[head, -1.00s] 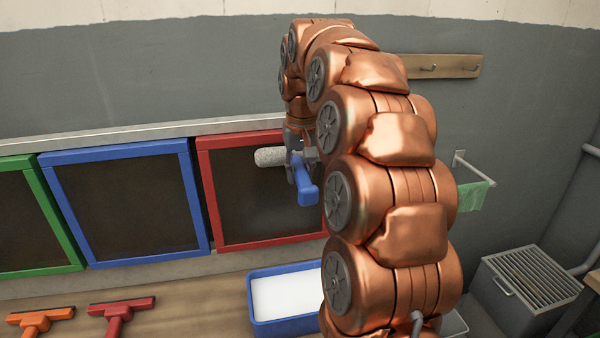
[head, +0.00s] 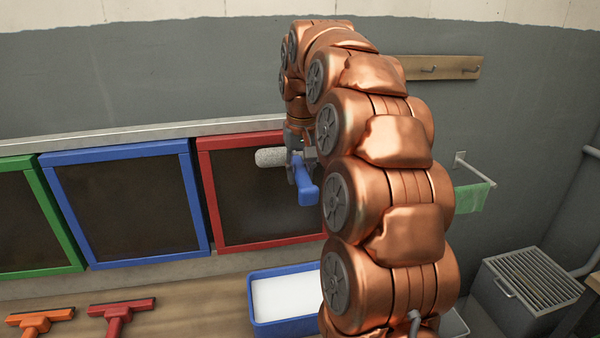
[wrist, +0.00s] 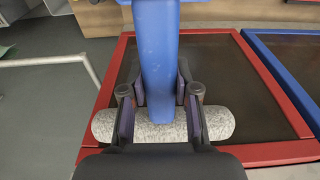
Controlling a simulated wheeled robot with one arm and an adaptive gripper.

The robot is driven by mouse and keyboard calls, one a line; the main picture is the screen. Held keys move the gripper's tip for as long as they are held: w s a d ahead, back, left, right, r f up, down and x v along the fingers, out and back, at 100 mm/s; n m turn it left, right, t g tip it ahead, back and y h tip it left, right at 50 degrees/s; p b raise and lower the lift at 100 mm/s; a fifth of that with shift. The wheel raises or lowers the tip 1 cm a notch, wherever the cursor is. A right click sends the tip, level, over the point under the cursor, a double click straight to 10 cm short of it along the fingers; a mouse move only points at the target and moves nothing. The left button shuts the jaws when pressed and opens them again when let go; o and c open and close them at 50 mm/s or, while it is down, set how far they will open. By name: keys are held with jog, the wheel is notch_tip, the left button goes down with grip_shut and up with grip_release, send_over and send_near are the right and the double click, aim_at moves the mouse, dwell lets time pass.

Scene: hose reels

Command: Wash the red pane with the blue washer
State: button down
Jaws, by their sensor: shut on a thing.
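The red pane (head: 258,196) is a dark panel in a red frame, standing right of the blue-framed pane. It also fills much of the wrist view (wrist: 248,90). The blue washer (head: 307,190) has a blue handle and a grey fuzzy roller head. My gripper (head: 297,160) is shut on the washer, in front of the upper right part of the red pane. In the wrist view the fingers (wrist: 160,100) clasp the blue handle beside the roller. Whether the roller touches the pane I cannot tell. My arm hides the red pane's right side in the head view.
A blue tray (head: 253,310) with white content sits below the red pane. Red (head: 120,309) and orange (head: 40,318) squeegees lie on the bench to the left. Blue-framed (head: 125,200) and green-framed (head: 35,215) panes stand left. A green cloth (head: 472,198) hangs right.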

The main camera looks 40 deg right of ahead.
notch_tip(320, 180, down, 14)
jog(key=b, duration=0.9)
jog(key=shift+w, duration=0.15)
dwell(1.1)
notch_tip(320, 180, down, 14)
jog(key=b, duration=0.7)
jog(key=shift+r, duration=0.2)
dwell(1.1)
jog(key=shift+w+d, duration=0.1)
